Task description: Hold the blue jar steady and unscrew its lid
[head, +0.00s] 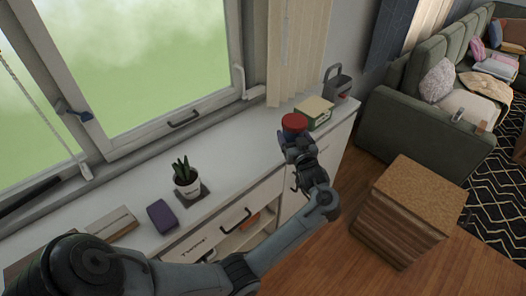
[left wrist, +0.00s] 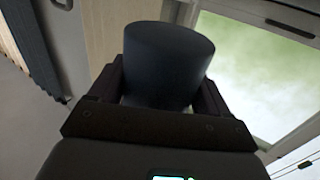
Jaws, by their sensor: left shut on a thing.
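The blue jar has a red lid (head: 294,121) on top and is at the right part of the white counter, near its front edge. In the left wrist view the jar's dark blue body (left wrist: 168,62) stands between the two black fingers. My left gripper (head: 293,142) reaches it from the front and is shut on the body, below the lid. The gripper hides most of the body in the head view, and I cannot tell whether the base touches the counter. The red lid does not show in the left wrist view. My right gripper is not in view.
Behind the jar are a box (head: 314,112) and a dark grey caddy (head: 337,84). Left along the counter (head: 236,152) are a potted plant (head: 187,180), a purple box (head: 161,215) and a wooden box (head: 112,225). A window stands behind; a wooden block (head: 410,200) is on the floor.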

